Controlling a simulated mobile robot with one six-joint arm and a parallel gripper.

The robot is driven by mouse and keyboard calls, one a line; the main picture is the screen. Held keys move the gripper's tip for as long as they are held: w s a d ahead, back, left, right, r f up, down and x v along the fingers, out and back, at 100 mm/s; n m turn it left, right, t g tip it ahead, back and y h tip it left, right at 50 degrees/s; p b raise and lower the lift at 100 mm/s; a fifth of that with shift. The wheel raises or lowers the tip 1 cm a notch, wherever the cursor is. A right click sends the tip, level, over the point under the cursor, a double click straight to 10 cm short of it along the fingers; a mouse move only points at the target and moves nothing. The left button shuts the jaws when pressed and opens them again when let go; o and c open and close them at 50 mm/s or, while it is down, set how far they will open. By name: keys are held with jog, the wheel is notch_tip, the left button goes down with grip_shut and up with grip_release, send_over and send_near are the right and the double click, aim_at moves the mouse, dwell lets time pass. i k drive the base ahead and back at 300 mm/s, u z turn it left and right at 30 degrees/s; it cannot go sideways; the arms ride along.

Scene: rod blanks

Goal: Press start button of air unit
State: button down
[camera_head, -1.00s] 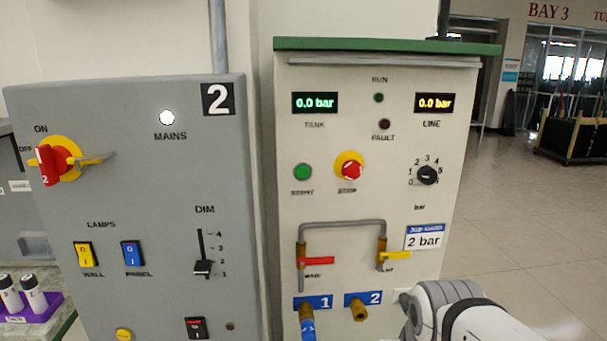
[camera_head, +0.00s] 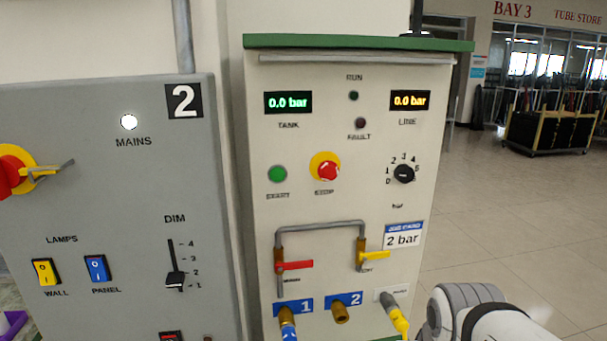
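The air unit (camera_head: 340,140) is a cream panel with a green top, right of the grey panel. Its green START button (camera_head: 278,174) is at the left of the panel face, below the TANK display (camera_head: 288,102), which reads 0.0 bar. The red STOP button (camera_head: 327,170) on a yellow ring is just right of START. The LINE display (camera_head: 410,100) reads 0.0 bar. The RUN lamp (camera_head: 354,96) and FAULT lamp (camera_head: 360,123) look dark. Part of my white and grey arm shows at the bottom right, well away from the button. My gripper is not in view.
The grey panel (camera_head: 110,200) stands at the left with a lit MAINS lamp (camera_head: 129,122), lamp switches and a dim slider. Red and yellow valve handles, a pressure knob (camera_head: 404,174) and hose ports sit lower on the air unit. Open floor (camera_head: 500,230) lies to the right.

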aim_at(278, 175)
jog(key=z, duration=0.05)
jog(key=k, duration=1.15)
jog(key=u, duration=0.55)
jog(key=i, duration=1)
jog(key=z, duration=0.05)
